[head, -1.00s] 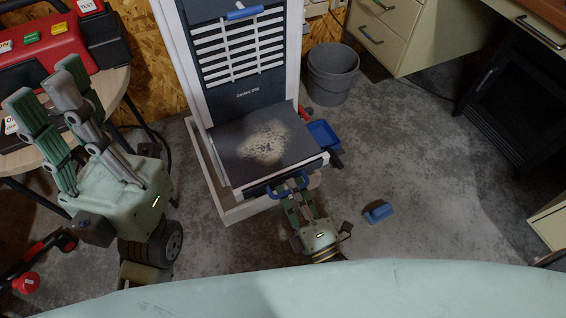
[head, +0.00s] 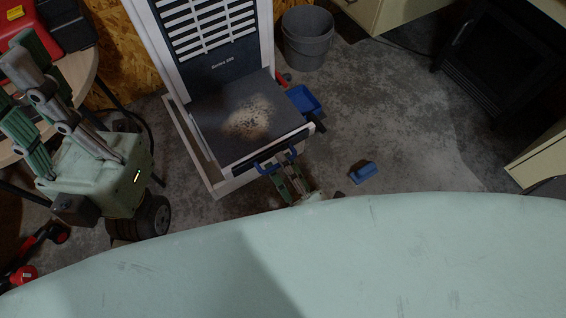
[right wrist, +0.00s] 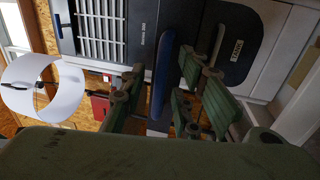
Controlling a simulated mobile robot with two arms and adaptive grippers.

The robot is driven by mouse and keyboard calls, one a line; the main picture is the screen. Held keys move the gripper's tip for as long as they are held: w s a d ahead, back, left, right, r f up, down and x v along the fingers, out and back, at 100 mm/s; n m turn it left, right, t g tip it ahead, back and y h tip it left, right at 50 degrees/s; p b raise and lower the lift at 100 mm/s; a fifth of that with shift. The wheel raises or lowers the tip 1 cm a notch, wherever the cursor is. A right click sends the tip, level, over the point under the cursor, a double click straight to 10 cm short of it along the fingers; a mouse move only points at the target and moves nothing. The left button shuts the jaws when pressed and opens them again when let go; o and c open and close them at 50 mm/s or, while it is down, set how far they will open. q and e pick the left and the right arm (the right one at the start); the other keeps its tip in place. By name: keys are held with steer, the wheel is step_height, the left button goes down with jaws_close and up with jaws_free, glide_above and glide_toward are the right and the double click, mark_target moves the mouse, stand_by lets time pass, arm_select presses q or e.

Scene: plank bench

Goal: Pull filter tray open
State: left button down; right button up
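The filter tray (head: 215,135) is a dark, flat drawer with a pale dusty patch, standing out from the front of the white-framed filter unit (head: 222,66). Its blue handle (head: 268,165) is at the front edge. My right gripper (head: 279,171) is at this handle, its green fingers partly hidden by my own pale body. In the right wrist view the blue handle (right wrist: 164,78) runs between the green fingers (right wrist: 160,90), which appear closed about it; the exact contact is hard to see. My left gripper (head: 22,88) is raised at the left, fingers spread and empty.
A grey bucket (head: 307,45) stands right of the unit. A blue dustpan (head: 304,99) lies beside the tray, and a small blue object (head: 363,172) lies on the floor. A round table (head: 82,75) with a red case is at left. The floor at right is open.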

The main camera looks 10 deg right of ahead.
steer(key=v, duration=1.2)
steer(key=shift+s, duration=0.1)
stand_by(0.4)
